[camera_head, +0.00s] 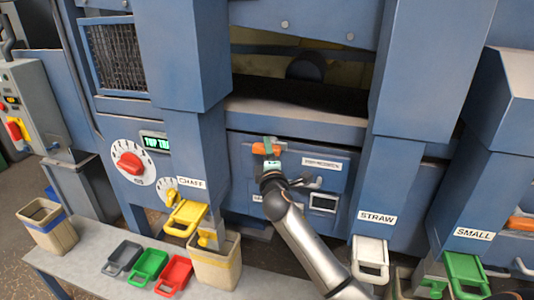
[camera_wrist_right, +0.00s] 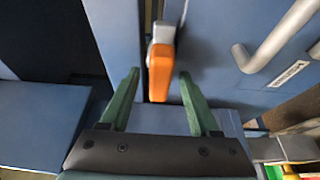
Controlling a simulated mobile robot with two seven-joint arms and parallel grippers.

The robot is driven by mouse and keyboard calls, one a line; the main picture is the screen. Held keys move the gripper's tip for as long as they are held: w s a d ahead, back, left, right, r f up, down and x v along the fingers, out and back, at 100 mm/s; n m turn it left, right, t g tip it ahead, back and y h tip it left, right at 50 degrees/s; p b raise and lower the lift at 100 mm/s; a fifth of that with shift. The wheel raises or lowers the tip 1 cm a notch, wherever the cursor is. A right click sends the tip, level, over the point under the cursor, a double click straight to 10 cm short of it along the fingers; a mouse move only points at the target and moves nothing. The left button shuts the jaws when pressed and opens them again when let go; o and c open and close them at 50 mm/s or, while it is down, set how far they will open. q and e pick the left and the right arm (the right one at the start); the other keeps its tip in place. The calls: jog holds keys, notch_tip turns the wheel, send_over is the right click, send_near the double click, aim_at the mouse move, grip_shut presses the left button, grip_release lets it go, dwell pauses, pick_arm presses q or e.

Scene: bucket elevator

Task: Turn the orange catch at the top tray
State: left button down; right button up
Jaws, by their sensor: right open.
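The orange catch (camera_head: 262,150) is at the upper left of the blue front panel (camera_head: 338,185) in the head view. In the right wrist view the catch (camera_wrist_right: 160,78) stands upright, with a grey mount above it, beside a dark gap. My right gripper (camera_head: 270,158) is at the catch in the head view and hides part of it. In the right wrist view its two green fingers (camera_wrist_right: 158,76) are open, one on each side of the catch's lower end. Visible gaps separate the fingers from the catch. My left gripper is not in view.
A grey bar handle (camera_wrist_right: 278,38) is right of the catch. Grey, green and red trays (camera_head: 174,276) lie on the bench. Another orange catch (camera_head: 521,223) is at the far right.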

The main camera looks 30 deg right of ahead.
jog(key=shift+c, duration=0.3)
grip_shut()
dwell(0.3)
